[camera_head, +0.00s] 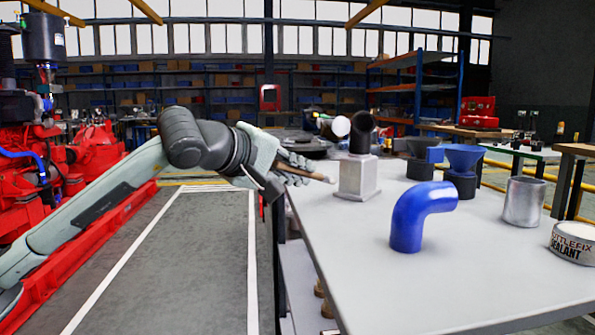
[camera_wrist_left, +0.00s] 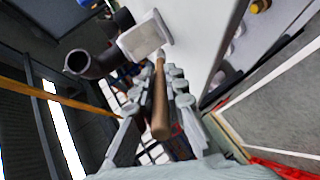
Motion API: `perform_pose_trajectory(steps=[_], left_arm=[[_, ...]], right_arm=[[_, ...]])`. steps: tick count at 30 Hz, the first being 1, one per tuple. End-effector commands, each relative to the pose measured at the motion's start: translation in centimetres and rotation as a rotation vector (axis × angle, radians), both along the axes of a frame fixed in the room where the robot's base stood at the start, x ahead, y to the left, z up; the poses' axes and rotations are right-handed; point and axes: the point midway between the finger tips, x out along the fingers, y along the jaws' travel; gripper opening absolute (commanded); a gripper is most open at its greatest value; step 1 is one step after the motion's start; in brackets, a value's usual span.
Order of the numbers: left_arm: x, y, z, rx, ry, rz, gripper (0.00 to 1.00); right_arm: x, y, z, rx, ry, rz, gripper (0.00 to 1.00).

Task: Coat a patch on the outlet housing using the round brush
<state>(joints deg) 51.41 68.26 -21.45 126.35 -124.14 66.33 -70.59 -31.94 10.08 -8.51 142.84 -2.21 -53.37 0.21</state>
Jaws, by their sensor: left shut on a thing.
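My left gripper (camera_head: 292,168) is shut on the wooden handle of the round brush (camera_head: 317,176). The brush points right, its pale tip at the left of a pale square block (camera_head: 358,178). A black elbow pipe (camera_head: 362,133) with a light round opening stands on the block; I take this to be the outlet housing. In the left wrist view the brush (camera_wrist_left: 160,95) lies between the fingers (camera_wrist_left: 155,110), its tip close to the block (camera_wrist_left: 146,37). I cannot tell whether they touch. The black elbow (camera_wrist_left: 92,62) is beside it. My right gripper is not in view.
On the grey table (camera_head: 470,255) stand a blue elbow pipe (camera_head: 415,215), a grey cylinder (camera_head: 524,201), a blue funnel-shaped part (camera_head: 462,165) and a sealant tub (camera_head: 573,243). The front of the table is clear. Red machinery (camera_head: 95,150) stands at the left.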

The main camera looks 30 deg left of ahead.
Motion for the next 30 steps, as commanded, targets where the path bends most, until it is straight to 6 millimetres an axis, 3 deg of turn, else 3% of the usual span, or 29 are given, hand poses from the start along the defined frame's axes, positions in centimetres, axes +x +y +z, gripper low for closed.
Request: perform_pose_trajectory(steps=[16, 30], left_arm=[[0.8, -0.3, 0.0, 0.0, -0.001, -0.002, 0.0], [0.0, -3.9, 0.1, 0.0, 0.0, -0.003, 0.0]], right_arm=[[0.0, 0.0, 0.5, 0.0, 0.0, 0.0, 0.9], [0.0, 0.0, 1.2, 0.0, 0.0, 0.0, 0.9]])
